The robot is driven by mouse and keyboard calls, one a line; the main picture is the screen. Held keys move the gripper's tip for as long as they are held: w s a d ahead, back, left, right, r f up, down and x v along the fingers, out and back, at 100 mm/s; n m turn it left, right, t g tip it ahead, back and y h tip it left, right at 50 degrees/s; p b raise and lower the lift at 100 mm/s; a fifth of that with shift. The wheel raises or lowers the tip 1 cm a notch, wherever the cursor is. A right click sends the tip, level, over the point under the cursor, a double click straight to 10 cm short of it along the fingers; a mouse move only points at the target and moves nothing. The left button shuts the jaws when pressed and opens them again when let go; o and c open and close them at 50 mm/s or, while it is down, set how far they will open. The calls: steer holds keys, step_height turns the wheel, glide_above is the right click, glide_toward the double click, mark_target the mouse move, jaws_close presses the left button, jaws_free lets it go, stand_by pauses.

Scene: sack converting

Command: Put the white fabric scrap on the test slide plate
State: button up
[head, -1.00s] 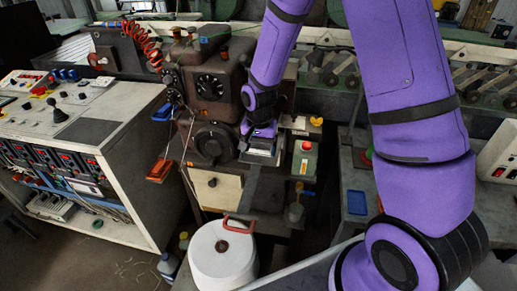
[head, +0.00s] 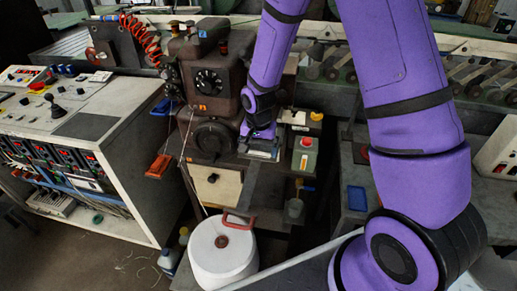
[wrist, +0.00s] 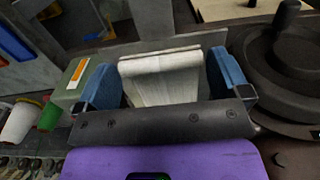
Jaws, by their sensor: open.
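My gripper (wrist: 164,88) is open, with its two blue fingers apart on either side of a whitish, ribbed piece that looks like the white fabric scrap (wrist: 160,78). Gaps show between the piece and both fingers in the wrist view. In the head view my gripper (head: 260,146) is low over a small flat bench beside the brown machine, and it hides most of what lies under it. I cannot clearly pick out the test slide plate in either view.
The brown machine (head: 208,80) with its handwheel (head: 213,138) stands close left of my gripper. A green box with a red button (head: 304,155) is close on the right. A white drum (head: 222,250) stands in front. A control console (head: 80,110) is at left.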

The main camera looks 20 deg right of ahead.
steer(key=s+d+r+n+t, duration=0.1)
steer(key=s+r, duration=0.1)
steer(key=r, duration=0.9)
steer(key=s+d+r+n, duration=0.1)
steer(key=s+r, duration=0.1)
steer(key=r, duration=0.8)
steer(key=s+d+r+n+t, duration=0.2)
steer(key=s+r, duration=0.5)
steer(key=s, duration=0.3)
steer(key=s+d+r+n+t, duration=0.2)
steer(key=s+r, duration=0.4)
steer(key=s, duration=0.5)
steer(key=shift+d+r+n, duration=0.4)
steer(key=shift+d, duration=0.05)
